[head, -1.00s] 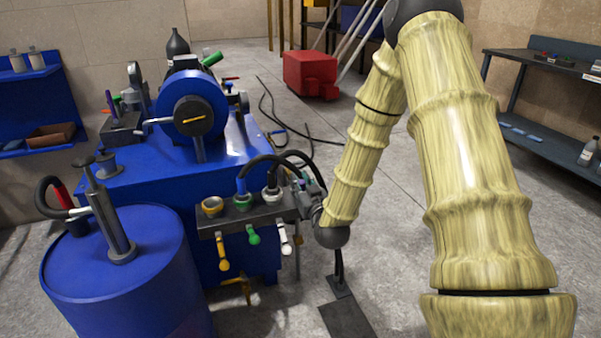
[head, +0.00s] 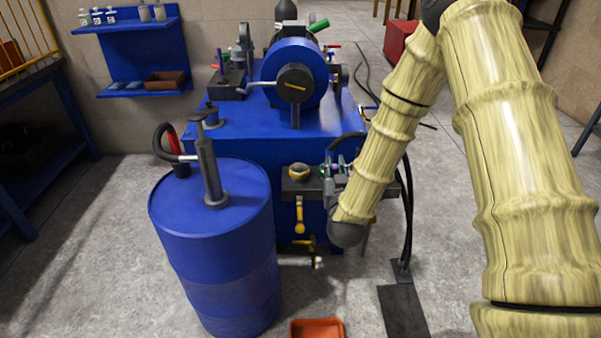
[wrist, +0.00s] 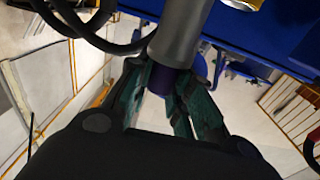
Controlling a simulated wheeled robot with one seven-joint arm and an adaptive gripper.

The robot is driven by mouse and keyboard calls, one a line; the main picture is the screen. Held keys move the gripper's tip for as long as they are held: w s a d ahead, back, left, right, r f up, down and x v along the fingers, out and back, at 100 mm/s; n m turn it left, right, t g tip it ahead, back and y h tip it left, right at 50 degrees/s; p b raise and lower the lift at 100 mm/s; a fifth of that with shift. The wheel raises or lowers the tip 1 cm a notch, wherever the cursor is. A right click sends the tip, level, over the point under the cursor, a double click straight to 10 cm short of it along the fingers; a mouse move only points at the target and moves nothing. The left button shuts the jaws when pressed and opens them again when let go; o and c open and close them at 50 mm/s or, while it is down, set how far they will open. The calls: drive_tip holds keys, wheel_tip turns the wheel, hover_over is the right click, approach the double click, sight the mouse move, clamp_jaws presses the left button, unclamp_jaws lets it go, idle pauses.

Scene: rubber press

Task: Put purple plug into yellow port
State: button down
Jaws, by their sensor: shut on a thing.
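My gripper (wrist: 160,84) is shut on the purple plug (wrist: 165,78). In the wrist view its dark green fingers sit on either side of the plug's purple part, and a thick grey cylinder (wrist: 182,35) extends upward from it. The yellow port (head: 299,171) is a round yellow ring on top of the dark port block at the front of the blue machine. Its edge also shows at the top of the wrist view (wrist: 244,4). In the head view my gripper (head: 332,172) is just right of the yellow port, apart from it. My arm hides the block's right part.
A yellow lever (head: 299,215) hangs below the yellow port. A blue barrel (head: 215,260) with a hand pump (head: 209,165) stands left of the block. Black hoses (head: 407,215) hang at the right. An orange tray (head: 316,330) lies on the floor in front.

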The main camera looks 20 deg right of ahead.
drive_tip(key=a+p, duration=0.2)
drive_tip(key=a, duration=0.8)
drive_tip(key=shift+w+d+f+b, duration=0.35)
drive_tip(key=shift+w+d+f, duration=0.45)
drive_tip(key=shift+w, duration=1.8)
drive_tip(key=shift+w+d+f+b, duration=0.45)
drive_tip(key=shift+w+f, duration=0.65)
drive_tip(key=shift+w, duration=1.55)
drive_tip(key=shift+w+d+f+b, duration=0.3)
drive_tip(key=shift+w+d+f, duration=0.5)
drive_tip(key=shift+w, duration=1.8)
drive_tip(key=shift+a+f, duration=0.2)
drive_tip(key=shift+f, duration=0.35)
drive_tip(key=c, duration=1.3)
unclamp_jaws()
drive_tip(key=shift+r, duration=0.15)
drive_tip(key=shift+r, duration=0.4)
drive_tip(key=p+v, duration=0.1)
drive_tip(key=v, duration=1.1)
drive_tip(key=shift+a, duration=0.1)
